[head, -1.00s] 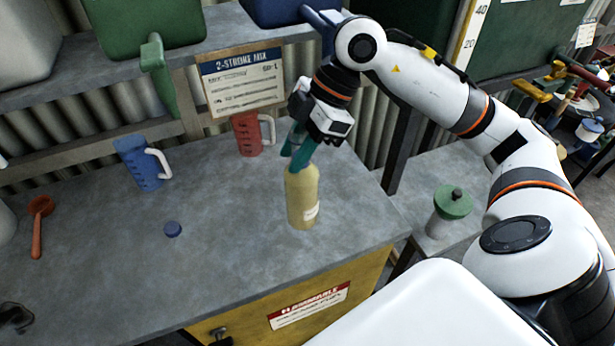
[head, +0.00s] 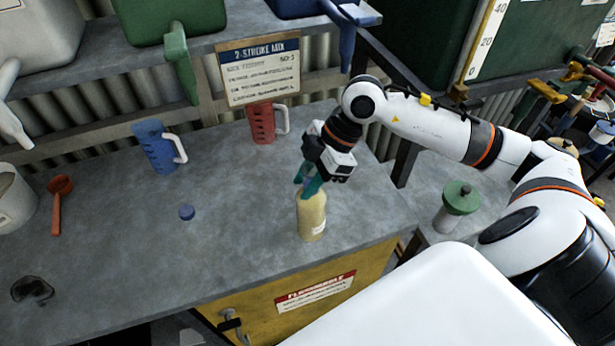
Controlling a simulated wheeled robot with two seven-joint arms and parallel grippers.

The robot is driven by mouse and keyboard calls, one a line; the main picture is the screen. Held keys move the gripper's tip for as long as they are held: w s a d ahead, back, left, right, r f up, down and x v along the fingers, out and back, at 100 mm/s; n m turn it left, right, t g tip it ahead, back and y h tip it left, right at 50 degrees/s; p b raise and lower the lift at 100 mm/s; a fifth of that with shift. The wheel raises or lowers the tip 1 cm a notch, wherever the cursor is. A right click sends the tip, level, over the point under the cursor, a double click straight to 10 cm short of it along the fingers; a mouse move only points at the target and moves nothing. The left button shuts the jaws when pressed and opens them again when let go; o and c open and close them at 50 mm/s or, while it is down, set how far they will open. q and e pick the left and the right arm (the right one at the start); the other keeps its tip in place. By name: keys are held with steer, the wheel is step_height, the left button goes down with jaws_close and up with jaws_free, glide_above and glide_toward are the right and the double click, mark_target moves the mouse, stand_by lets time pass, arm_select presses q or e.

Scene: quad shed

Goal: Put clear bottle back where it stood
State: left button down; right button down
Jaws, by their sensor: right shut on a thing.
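The clear bottle (head: 312,218) holds a pale yellow liquid and has a small white label low on its side. It is upright at the front right part of the grey bench top (head: 120,260). My right gripper (head: 308,188) is above it with teal fingers shut on its top. The fingers hide the bottle's neck. I cannot tell whether the base touches the bench. My left gripper is out of view.
A blue jug (head: 156,150) and a red jug (head: 262,124) stand at the back, below a 2-stroke mix sign (head: 259,72). A green-lidded container (head: 458,205) stands right. The bench middle is mostly clear.

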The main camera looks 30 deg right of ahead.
steer(key=c, duration=1.1)
jaws_free()
steer(key=shift+f, duration=0.1)
steer(key=shift+o, duration=0.2)
steer(key=b+v, duration=0.3)
steer(key=v, duration=0.9)
